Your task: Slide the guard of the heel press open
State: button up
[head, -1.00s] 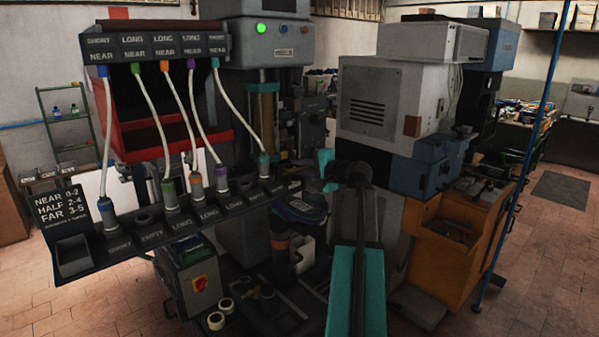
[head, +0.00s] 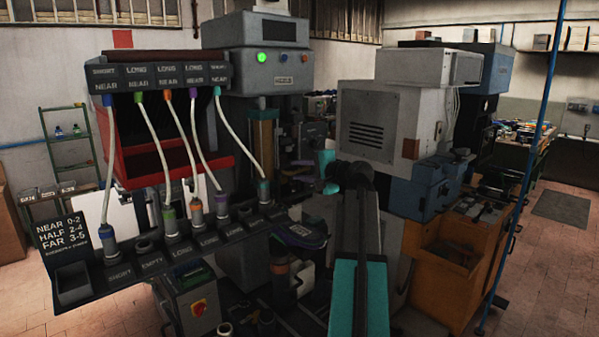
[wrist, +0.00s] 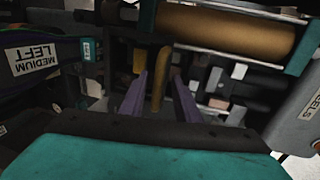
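The heel press (head: 270,75) is the grey machine with a green light, standing behind the hose rack. An amber, cylinder-like panel (head: 263,135) on its front may be the guard; an amber cylinder (wrist: 225,30) also lies across the top of the wrist view. My gripper (head: 304,172) reaches toward the press front, small and dark in the head view. In the wrist view its two purple fingers (wrist: 160,98) are apart. A yellow-brown bar (wrist: 159,78), perhaps the guard's handle, shows between them. I see gaps on both sides of it; contact is not visible.
A rack with labelled hoses (head: 160,75) and a socket shelf (head: 165,245) stand left of my arm. A grey and blue machine (head: 385,125) and an orange cabinet (head: 435,260) stand close on the right. A "MEDIUM LEFT" label (wrist: 33,60) is left in the wrist view.

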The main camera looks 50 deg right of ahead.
jog(key=shift+s, duration=0.1)
jog(key=b+v, duration=0.4)
jog(key=v, duration=0.9)
jog(key=shift+s+b, duration=0.3)
jog(key=shift+b, duration=0.1)
jog(key=shift+a, duration=0.1)
